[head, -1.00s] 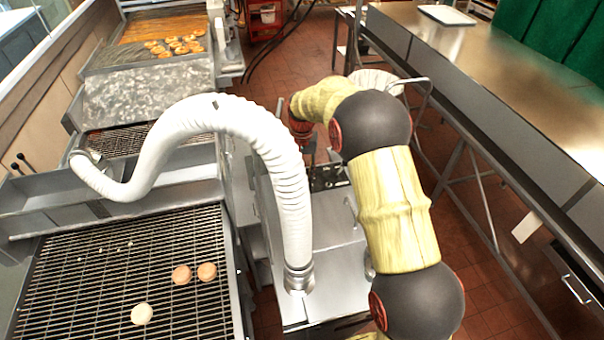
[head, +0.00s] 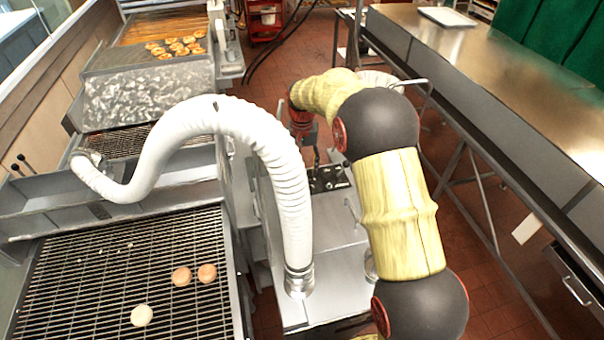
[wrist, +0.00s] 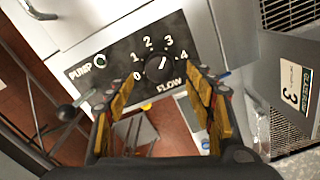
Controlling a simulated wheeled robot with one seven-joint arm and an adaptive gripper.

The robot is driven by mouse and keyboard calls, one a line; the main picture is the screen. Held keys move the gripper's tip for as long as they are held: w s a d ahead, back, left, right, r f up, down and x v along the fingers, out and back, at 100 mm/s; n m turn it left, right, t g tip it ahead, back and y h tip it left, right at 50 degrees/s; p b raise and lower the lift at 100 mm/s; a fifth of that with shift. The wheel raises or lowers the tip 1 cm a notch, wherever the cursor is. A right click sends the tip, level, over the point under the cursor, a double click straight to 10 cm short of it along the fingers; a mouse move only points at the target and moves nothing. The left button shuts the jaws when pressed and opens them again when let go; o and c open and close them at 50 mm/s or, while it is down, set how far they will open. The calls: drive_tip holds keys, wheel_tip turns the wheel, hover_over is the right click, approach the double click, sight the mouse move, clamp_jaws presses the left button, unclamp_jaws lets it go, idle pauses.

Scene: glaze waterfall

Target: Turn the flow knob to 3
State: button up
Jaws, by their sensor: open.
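The black round flow knob (wrist: 158,68) sits on a dark control panel (wrist: 112,78) in the wrist view, ringed by white numbers 0 to 4 and labelled FLOW. Its white pointer mark slants up and slightly right, roughly toward the 3; the exact setting is hard to tell. My gripper (wrist: 160,88) is open. Its yellow-padded fingers lie to the left and right of the knob in the picture, with nothing visible between them touching it. In the head view the panel (head: 328,180) shows below my arm's end; the knob is too small to read there.
A PUMP switch (wrist: 100,60) and a lever with a dark ball (wrist: 67,112) are left of the knob. A white hose (head: 285,190) arches left of my arm. A wire rack (head: 100,270) holds doughnuts. A steel counter (head: 500,75) stands at right.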

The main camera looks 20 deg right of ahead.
sight(302, 176)
wheel_tip(302, 176, up, 8)
idle(0.7)
